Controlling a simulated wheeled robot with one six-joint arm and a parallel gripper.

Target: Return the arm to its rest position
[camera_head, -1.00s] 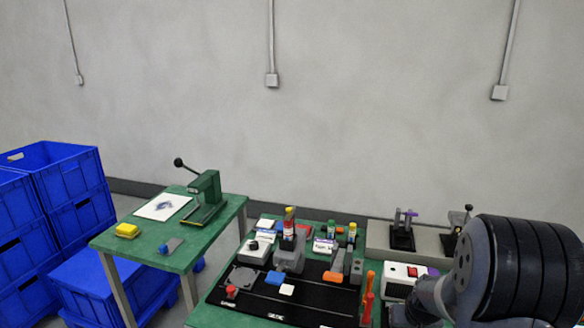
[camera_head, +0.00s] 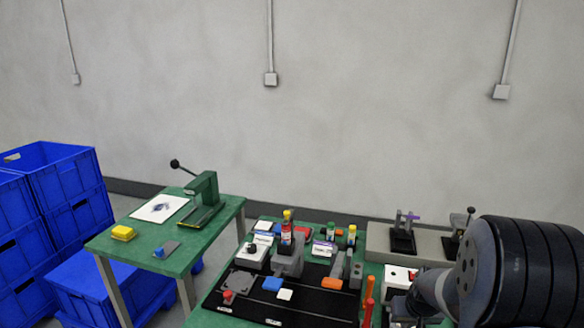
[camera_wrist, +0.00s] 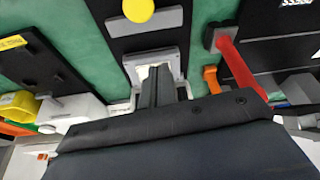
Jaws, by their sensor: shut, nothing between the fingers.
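My arm (camera_head: 525,270) fills the lower right corner of the head view, over the right end of the green workbench. My gripper's fingertips are hidden or cut off there. In the wrist view my gripper (camera_wrist: 158,75) points toward the bench with its dark fingers together and nothing between them. A grey-framed fixture (camera_wrist: 172,58) with a pale opening lies beyond the fingertips; I cannot tell whether they touch it. A black plate with a yellow round knob (camera_wrist: 138,10) lies further out.
In the wrist view a red bar (camera_wrist: 240,68) lies right and a yellow cup (camera_wrist: 18,105) left. The head view shows a black fixture mat (camera_head: 262,308), a side table (camera_head: 150,235) with a green press (camera_head: 205,195), and blue crates (camera_head: 65,185) at left. Open space is above the benches.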

